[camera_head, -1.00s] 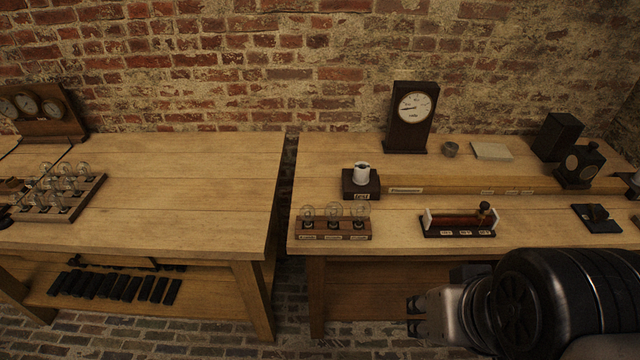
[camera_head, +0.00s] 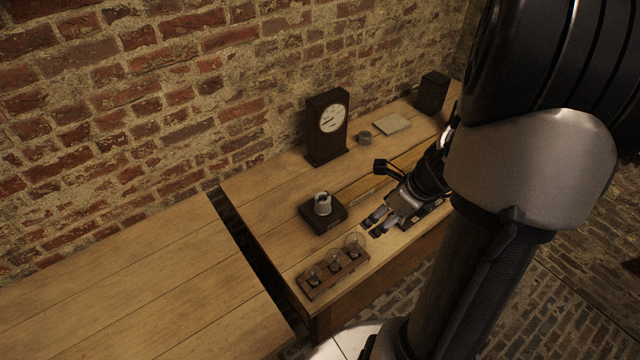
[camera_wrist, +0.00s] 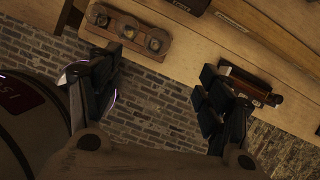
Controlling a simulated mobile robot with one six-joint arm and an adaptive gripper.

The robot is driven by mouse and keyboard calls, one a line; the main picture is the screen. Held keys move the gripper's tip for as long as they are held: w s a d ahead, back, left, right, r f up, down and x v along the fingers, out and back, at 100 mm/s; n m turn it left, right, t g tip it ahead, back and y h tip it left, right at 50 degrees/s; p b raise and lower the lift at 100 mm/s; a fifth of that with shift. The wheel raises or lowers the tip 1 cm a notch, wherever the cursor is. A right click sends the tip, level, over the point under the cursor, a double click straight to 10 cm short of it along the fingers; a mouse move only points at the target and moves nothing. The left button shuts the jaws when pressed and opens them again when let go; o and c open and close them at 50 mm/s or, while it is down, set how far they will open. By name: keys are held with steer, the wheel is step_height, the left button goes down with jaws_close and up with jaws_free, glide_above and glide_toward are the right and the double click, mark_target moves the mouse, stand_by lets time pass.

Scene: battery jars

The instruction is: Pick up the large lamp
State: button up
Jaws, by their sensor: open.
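Three clear glass lamps stand upright in a small wooden rack (camera_head: 323,287) near the front left corner of the bench. The right lamp (camera_head: 354,243) looks the largest, but it is also nearest the gripper; the middle lamp (camera_head: 333,261) and left lamp (camera_head: 312,275) look smaller. My gripper (camera_head: 376,221) is open and empty, to the right of the rack and apart from it. In the wrist view the rack (camera_wrist: 142,38) shows at the upper left with the lamps seen from above, beyond the left finger. The fingers of my gripper (camera_wrist: 155,88) are spread over brick floor.
A dark clock (camera_head: 327,125) stands farther back. In the wrist view a dark slide device (camera_wrist: 250,86) lies near the right finger. The left bench (camera_head: 150,285) has bare planks.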

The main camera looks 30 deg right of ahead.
steer(key=b, duration=0.6)
glide_toward(358, 235)
steer(key=shift+m, duration=0.4)
steer(key=x, duration=0.4)
steer(key=shift+w+a+f, duration=0.15)
steer(key=shift+a+f, duration=0.05)
steer(key=shift+f, duration=0.1)
steer(key=b+x, duration=0.4)
steer(key=x, duration=0.1)
steer(key=shift+a+f, duration=0.15)
steer(key=shift+f, duration=0.05)
steer(key=shift+r, duration=0.1)
steer(key=c, duration=1.2)
steer(key=shift+r, duration=0.1)
